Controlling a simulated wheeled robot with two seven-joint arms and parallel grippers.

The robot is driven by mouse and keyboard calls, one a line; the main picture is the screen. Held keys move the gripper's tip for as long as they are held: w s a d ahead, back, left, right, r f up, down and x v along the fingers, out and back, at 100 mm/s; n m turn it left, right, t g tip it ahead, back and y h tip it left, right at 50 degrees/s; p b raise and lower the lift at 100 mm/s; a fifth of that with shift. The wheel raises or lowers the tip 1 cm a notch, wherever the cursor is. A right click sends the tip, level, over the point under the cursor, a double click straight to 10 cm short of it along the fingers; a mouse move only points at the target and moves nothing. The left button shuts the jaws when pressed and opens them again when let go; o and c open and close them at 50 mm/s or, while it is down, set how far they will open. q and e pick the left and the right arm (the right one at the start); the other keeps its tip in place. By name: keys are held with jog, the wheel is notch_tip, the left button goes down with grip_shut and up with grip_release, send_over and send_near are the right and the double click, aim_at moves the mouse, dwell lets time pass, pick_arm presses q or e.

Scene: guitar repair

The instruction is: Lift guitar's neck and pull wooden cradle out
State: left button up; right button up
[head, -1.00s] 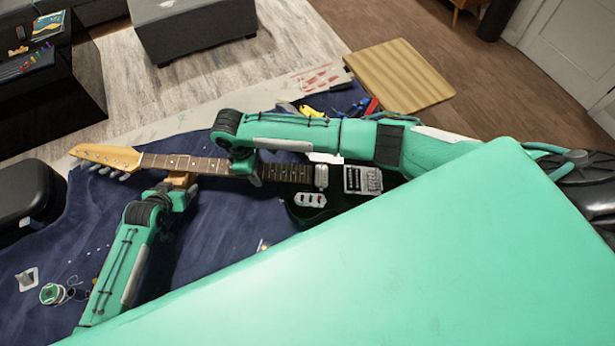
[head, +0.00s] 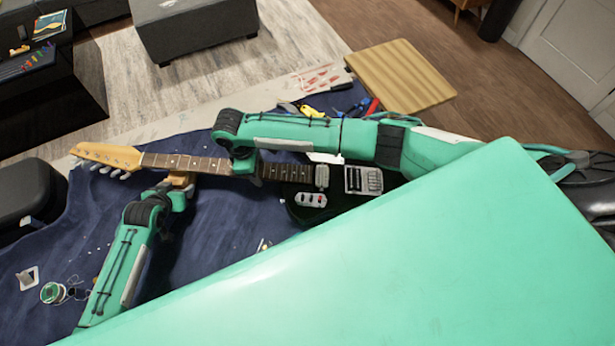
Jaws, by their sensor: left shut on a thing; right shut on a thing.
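The electric guitar lies across the blue cloth, its neck (head: 200,164) and light wooden headstock (head: 105,155) pointing left. Its dark body (head: 310,212) is partly hidden by my own green parts. The wooden cradle (head: 181,179) is a small light block at the near edge of the neck. My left gripper (head: 178,186) is shut on the cradle from the near side. My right gripper (head: 244,168) comes from the right and is shut on the neck near the middle of the fretboard; its fingertips are mostly hidden.
A blue cloth (head: 215,240) covers the table. A black case (head: 28,198) stands at the left. A green spool (head: 53,292) and small parts lie at the lower left. Tools (head: 312,112) and a wooden board (head: 400,75) are beyond the guitar.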

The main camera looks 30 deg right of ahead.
pick_arm(q)
jog(key=shift+s+a+r, duration=0.1)
jog(key=shift+s+a, duration=0.7)
jog(key=shift+s, duration=0.7)
jog(key=shift+s+a, duration=0.8)
jog(key=shift+s, duration=0.65)
jog(key=shift+s+a+r, duration=0.1)
jog(key=shift+s+a, duration=0.7)
jog(key=shift+s, duration=0.7)
pick_arm(e)
jog(key=shift+w+a+r, duration=0.1)
jog(key=shift+a+r, duration=0.05)
jog(key=shift+r, duration=0.1)
pick_arm(q)
jog(key=shift+f, duration=0.1)
pick_arm(e)
jog(key=shift+f, duration=0.7)
pick_arm(q)
jog(key=shift+a, duration=0.1)
pick_arm(e)
jog(key=shift+f, duration=0.2)
jog(key=shift+f, duration=1.6)
pick_arm(q)
jog(key=shift+s, duration=0.1)
pick_arm(e)
jog(key=shift+f, duration=0.25)
jog(key=shift+s+f, duration=0.25)
jog(key=shift+s, duration=0.05)
